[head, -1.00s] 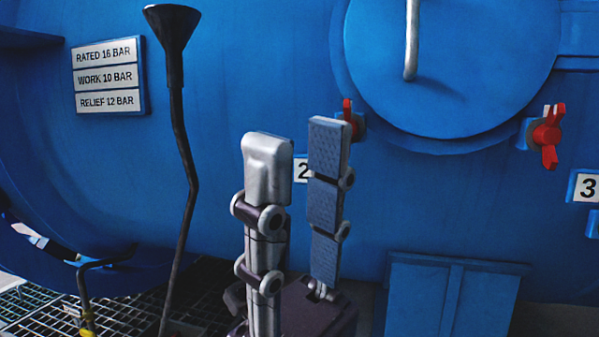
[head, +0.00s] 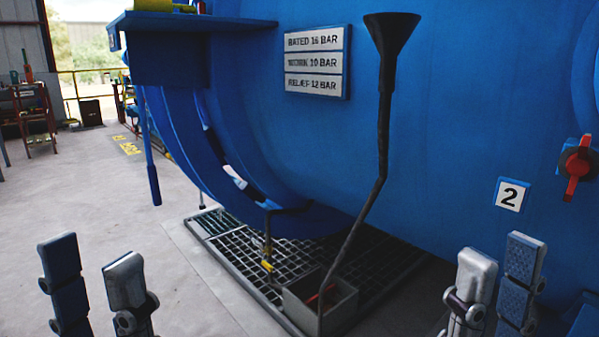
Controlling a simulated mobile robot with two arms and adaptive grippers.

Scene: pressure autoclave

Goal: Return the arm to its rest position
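My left gripper (head: 91,250) is at the lower left in the head view. Its two fingers point up and stand apart over the grey floor, with nothing between them. My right gripper (head: 500,250) is at the lower right, in front of the blue vessel (head: 450,130). Its fingers also point up, with a narrow gap and nothing seen between them. Both arms behind the grippers are mostly below the picture edge.
A black funnel (head: 391,38) on a bent pipe stands before the vessel, above a floor grating (head: 215,225) and a grey box (head: 340,303). A red-handled clamp (head: 577,168) and a number 2 plate (head: 511,195) are at right. Open floor (head: 100,190) lies left.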

